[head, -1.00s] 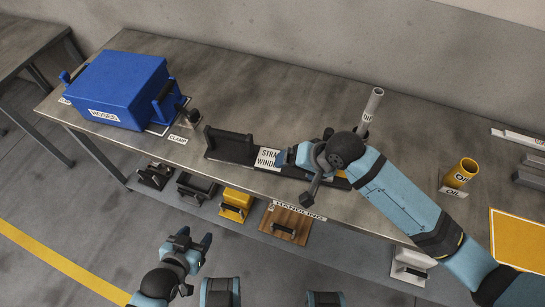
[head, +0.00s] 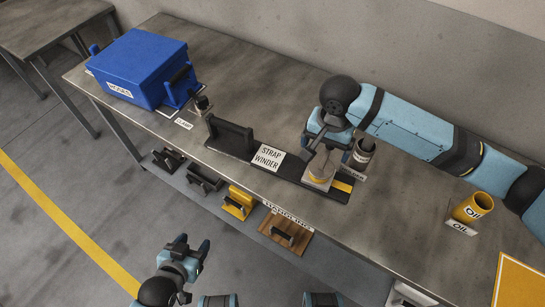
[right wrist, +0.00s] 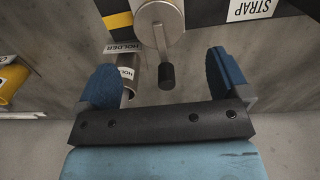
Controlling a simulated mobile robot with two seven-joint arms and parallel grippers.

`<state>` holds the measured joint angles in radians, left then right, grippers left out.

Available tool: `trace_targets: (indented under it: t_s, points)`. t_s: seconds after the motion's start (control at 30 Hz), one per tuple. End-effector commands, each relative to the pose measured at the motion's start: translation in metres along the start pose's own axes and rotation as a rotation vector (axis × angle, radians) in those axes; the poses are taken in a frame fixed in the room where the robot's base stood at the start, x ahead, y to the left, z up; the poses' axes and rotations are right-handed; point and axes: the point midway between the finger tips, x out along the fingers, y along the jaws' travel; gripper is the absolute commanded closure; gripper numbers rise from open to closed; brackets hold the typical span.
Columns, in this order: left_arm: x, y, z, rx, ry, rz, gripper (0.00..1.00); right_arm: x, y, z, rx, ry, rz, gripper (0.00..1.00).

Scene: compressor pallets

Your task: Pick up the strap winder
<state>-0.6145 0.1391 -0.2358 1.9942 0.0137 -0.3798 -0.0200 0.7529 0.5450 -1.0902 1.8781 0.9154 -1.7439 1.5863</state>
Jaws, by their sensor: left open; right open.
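The strap winder is a long black base (head: 236,142) on the bench, with a white label reading STRAP WINDER (head: 268,157), an upright black bracket at its left end and a metal drum (head: 320,172) at its right. The right wrist view shows the drum (right wrist: 158,14) and its crank with a black knob (right wrist: 166,76) close beyond the jaws. My right gripper (head: 318,140) is over the drum end, partly covering it. Its blue fingers (right wrist: 172,82) are apart with nothing gripped between them. My left gripper (head: 190,254) is open and empty, low in front of the bench.
A holder tube (head: 363,153) stands just behind the drum; it also shows by the left finger in the right wrist view (right wrist: 134,74). A blue box (head: 140,66) and a clamp (head: 203,105) stand left. A yellow oil cup (head: 473,207) is right. Handled items fill a lower shelf.

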Motion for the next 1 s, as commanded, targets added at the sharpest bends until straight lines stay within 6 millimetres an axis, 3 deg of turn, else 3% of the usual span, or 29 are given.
trace_targets:
  t_s: [0.1,0.23,0.47,0.8,1.0]
  points:
    - [0.001,-0.002,0.001,0.0,0.0,-0.002,0.44,0.027,0.001,0.0,0.001,-0.003,0.004,0.06]
    - [0.002,-0.002,0.001,-0.001,0.001,-0.003,0.44,0.048,0.0,0.0,0.0,-0.001,0.001,0.06]
    - [0.002,-0.002,-0.001,-0.003,0.003,-0.002,0.44,0.065,0.001,-0.001,-0.001,0.0,0.0,0.06]
    - [0.003,0.0,0.001,-0.006,0.001,0.0,0.44,0.11,0.003,-0.003,-0.002,0.0,-0.001,0.06]
    - [0.003,0.0,0.002,-0.006,-0.001,0.001,0.44,0.114,0.002,-0.003,-0.002,0.001,-0.002,0.06]
